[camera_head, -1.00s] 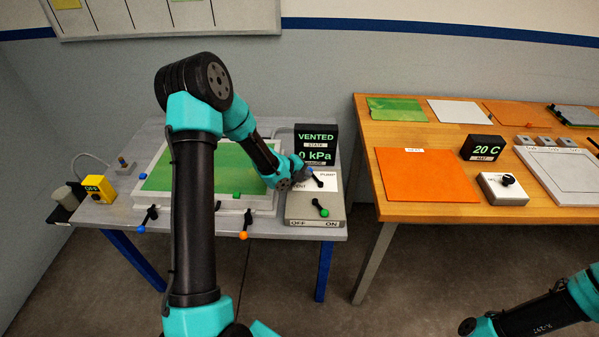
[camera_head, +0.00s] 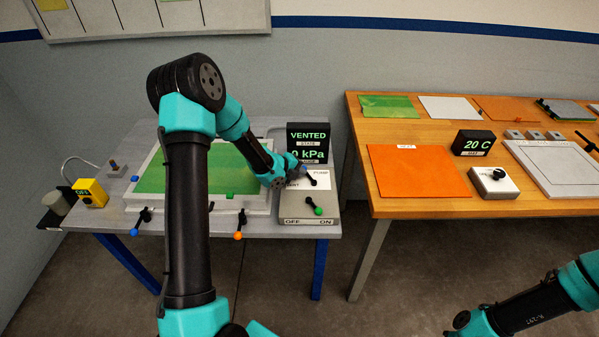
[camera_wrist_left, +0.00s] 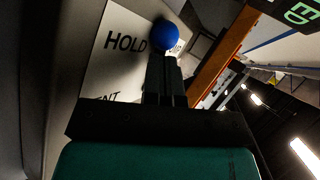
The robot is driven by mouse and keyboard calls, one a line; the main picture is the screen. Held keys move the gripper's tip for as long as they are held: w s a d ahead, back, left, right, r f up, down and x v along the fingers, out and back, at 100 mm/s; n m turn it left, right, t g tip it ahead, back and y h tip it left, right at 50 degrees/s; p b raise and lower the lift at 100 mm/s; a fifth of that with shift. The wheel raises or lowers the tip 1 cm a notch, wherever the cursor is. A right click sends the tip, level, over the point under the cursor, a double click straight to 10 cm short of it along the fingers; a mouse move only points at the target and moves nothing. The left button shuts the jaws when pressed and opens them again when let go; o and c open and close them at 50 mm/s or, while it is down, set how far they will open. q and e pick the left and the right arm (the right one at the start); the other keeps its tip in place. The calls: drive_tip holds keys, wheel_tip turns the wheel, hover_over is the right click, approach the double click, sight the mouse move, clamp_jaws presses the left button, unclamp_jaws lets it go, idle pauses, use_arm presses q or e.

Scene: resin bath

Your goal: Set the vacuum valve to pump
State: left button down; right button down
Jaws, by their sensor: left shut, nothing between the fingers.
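The vacuum valve is a small lever with a blue ball tip (camera_head: 304,168) on a white label plate (camera_head: 322,180) at the right end of the grey table. In the left wrist view, the blue ball (camera_wrist_left: 165,35) sits just beyond my fingertips, over the plate's right part beside the word HOLD. VENT shows partly lower down. My left gripper (camera_head: 297,166) is shut and empty, right at the ball; its fingers (camera_wrist_left: 165,75) also show in the left wrist view. I cannot tell whether they touch the ball. The state display (camera_head: 307,136) reads VENTED, with 0 kPa below.
A green-tipped OFF/ON lever (camera_head: 318,210) stands just in front of the valve. A white frame with a green sheet (camera_head: 165,178) lies left, with blue and orange clamp levers at its front. The wooden table (camera_head: 390,207) is to the right. My right arm shows at lower right.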

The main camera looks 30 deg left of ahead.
use_arm(q)
drive_tip(key=shift+w, duration=0.2)
drive_tip(key=shift+w+d, duration=0.25)
drive_tip(key=shift+w, duration=0.35)
drive_tip(key=shift+w+d, duration=0.25)
drive_tip(key=shift+w, duration=0.35)
drive_tip(key=s+a+r, duration=0.1)
drive_tip(key=a+r, duration=0.1)
drive_tip(key=s+a+r, duration=0.1)
drive_tip(key=a+r, duration=0.1)
drive_tip(key=s+a+r, duration=0.2)
drive_tip(key=shift+a+r, duration=0.1)
drive_tip(key=shift+a, duration=0.25)
drive_tip(key=shift+d, duration=0.1)
idle(0.4)
